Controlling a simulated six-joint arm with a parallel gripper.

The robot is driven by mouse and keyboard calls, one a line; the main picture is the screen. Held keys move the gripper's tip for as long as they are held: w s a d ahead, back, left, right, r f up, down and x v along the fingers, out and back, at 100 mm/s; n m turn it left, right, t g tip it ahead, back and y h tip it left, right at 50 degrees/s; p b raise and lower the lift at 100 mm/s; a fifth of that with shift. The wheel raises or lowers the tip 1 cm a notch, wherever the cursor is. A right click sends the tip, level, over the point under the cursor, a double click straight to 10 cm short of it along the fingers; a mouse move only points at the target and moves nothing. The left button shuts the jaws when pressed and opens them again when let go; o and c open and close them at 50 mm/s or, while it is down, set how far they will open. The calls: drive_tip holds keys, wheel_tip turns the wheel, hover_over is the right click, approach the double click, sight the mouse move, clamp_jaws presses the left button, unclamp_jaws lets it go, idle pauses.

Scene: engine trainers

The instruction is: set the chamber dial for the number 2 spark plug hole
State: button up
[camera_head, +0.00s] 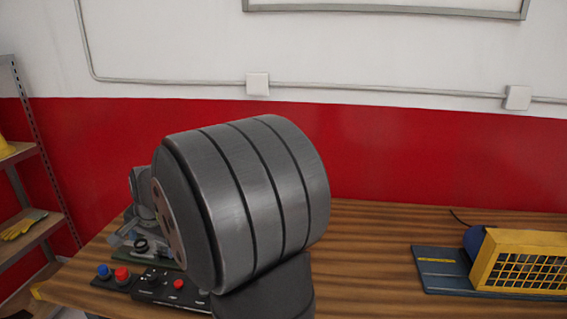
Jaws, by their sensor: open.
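I cannot make out the chamber dial or the number 2 spark plug hole. A large dark grey banded cylinder, which looks like a joint of my own arm, fills the middle of the view and hides much of the bench's left half. Some grey parts (143,195) show just left of it, too covered to identify. A black control box (150,286) with small knobs and a red button lies at the front left of the bench, partly hidden at its right end. My gripper cannot be made out in this view.
The wooden bench (370,240) is clear between my arm and a yellow caged machine (525,262) on a dark blue base at the right. A blue button (103,271) and a red button (122,273) stand at the left. A shelf rack (30,222) with yellow gloves (22,226) stands at far left.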

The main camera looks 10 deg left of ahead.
drive_tip(key=c, duration=0.6)
drive_tip(key=m+g+h, duration=0.2)
drive_tip(key=m+h, duration=0.2)
drive_tip(key=m, duration=3.2)
hover_over(152, 276)
drive_tip(key=shift+c, duration=0.2)
wheel_tip(152, 276, down, 16)
drive_tip(key=shift+f, duration=0.2)
